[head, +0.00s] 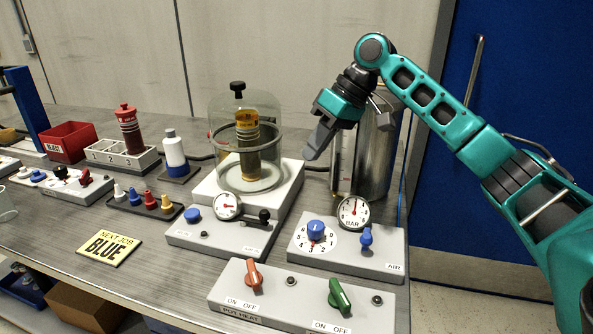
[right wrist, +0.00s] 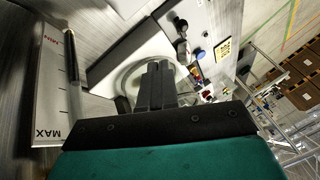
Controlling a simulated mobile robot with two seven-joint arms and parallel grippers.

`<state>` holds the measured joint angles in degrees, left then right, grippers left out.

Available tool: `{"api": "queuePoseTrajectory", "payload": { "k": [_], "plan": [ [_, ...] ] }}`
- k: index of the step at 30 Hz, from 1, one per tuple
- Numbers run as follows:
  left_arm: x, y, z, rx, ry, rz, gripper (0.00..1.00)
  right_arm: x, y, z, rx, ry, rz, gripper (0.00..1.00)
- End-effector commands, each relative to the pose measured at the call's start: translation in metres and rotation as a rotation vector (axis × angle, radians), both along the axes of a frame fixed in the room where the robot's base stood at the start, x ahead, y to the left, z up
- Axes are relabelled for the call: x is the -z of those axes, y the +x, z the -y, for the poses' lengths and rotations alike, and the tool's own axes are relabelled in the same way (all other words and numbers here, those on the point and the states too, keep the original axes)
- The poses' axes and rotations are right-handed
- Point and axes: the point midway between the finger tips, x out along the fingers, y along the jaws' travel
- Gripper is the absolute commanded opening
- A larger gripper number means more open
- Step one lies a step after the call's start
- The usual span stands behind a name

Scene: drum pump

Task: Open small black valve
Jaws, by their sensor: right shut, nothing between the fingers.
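The small black valve (head: 263,216) has a black lever handle and sits on the right side of a grey panel (head: 218,238) that also carries a gauge and a blue knob. My right gripper (head: 314,152) is shut and empty. It hangs in the air above and behind that panel, between the glass bell jar (head: 268,115) and the steel cylinder (head: 376,150), apart from the valve. In the right wrist view its fingers (right wrist: 156,80) are together with nothing between them. My left gripper is not in view.
The air panel (head: 375,257) with a blue knob and a gauge (head: 353,212) stands right of the valve's panel. In front is a panel with an orange switch (head: 253,274) and a green switch (head: 339,297). A red bottle (head: 128,130) and a "BLUE" sign (head: 108,247) are left.

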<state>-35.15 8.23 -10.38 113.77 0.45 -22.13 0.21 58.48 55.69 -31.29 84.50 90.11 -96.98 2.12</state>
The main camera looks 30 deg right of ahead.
Motion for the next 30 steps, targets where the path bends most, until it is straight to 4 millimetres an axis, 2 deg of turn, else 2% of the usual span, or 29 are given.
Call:
{"api": "queuePoseTrajectory", "payload": {
  "k": [13,21,30],
  "plan": [
    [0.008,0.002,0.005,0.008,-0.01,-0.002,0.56,0.08,0.019,-0.042,-0.003,0.0,-0.003,0.0],
    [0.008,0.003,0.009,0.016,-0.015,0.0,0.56,0.092,0.011,-0.072,-0.003,0.0,0.0,0.0],
    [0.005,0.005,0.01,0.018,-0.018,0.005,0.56,0.093,0.01,-0.077,-0.001,0.001,0.0,0.0]
  ]
}}
